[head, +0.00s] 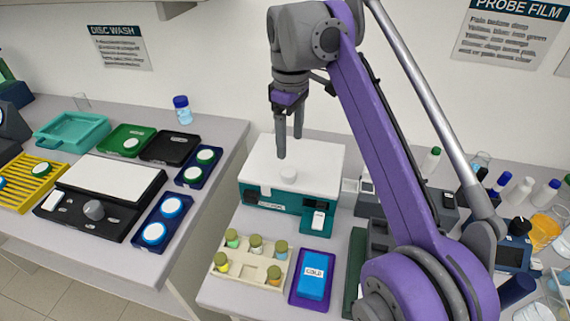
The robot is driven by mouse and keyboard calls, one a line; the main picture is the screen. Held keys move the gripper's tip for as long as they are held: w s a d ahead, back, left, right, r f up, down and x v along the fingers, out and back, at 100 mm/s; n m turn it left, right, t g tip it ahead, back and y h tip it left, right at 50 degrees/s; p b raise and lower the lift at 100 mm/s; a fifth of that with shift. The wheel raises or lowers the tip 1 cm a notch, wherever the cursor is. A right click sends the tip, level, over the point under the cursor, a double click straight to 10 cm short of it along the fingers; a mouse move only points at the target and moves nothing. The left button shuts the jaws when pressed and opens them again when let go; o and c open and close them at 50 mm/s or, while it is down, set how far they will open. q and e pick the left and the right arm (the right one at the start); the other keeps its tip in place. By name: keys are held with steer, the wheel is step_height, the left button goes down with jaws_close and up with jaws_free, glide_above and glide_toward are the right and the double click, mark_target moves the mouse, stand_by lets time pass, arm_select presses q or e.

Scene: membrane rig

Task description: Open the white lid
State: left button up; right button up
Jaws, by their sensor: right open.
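The white lid (318,163) lies flat and closed on top of a teal box-shaped device (262,194) on the right-hand bench. A short white knob (288,174) stands near the front of the lid. My right gripper (289,151) points down over the lid, behind and above the knob. Its two dark fingers are apart with nothing between them. I cannot tell whether the fingertips touch the lid. My left gripper does not show.
In front of the device stand a cream rack (244,273) of capped vials and a blue COLD pack (314,272) in a purple tray. Bottles and instruments crowd the bench to the right. A gap separates the left bench (222,133) with its coloured trays.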

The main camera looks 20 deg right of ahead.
mark_target(289, 171)
step_height(289, 171, down, 9)
steer(key=shift+w+r+b, duration=0.1)
steer(key=shift+r+b, duration=0.05)
steer(key=shift+b, duration=0.7)
jaws_close()
stand_by(0.8)
